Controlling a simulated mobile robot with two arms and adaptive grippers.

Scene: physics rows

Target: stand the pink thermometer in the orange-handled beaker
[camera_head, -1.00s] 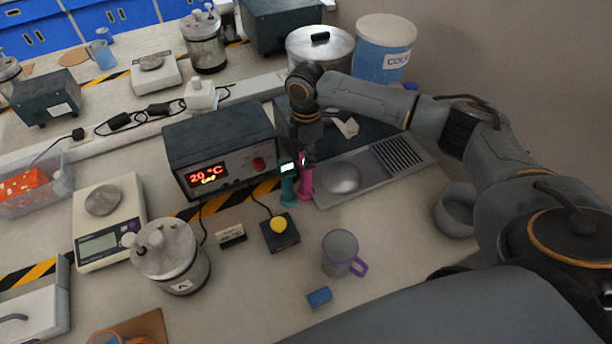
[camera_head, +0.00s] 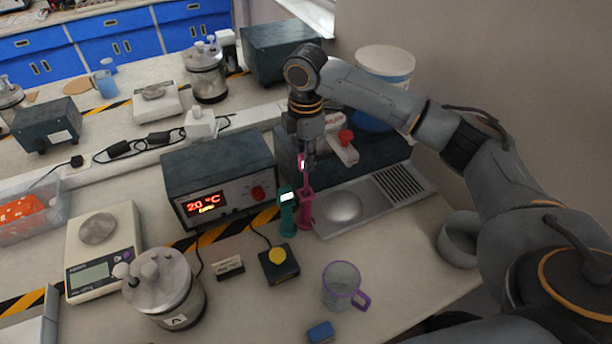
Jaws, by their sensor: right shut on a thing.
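My right gripper (camera_head: 304,149) points down and is shut on the pink thermometer (camera_head: 302,164) near its head. The thermometer is upright, and its thin stem runs down toward the pink holder (camera_head: 305,212). I cannot tell whether the stem's tip is still inside the holder. The orange-handled beaker is not in view now. A clear beaker with a purple handle (camera_head: 342,288) stands at the front right of the bench. My left gripper is not in view.
A teal holder with a teal thermometer (camera_head: 287,213) stands close beside the pink holder. The 20 °C control box (camera_head: 215,175) is left of them. A sink with drainboard (camera_head: 342,208) lies right. A yellow-button box (camera_head: 278,264) and lidded jar (camera_head: 160,285) stand in front.

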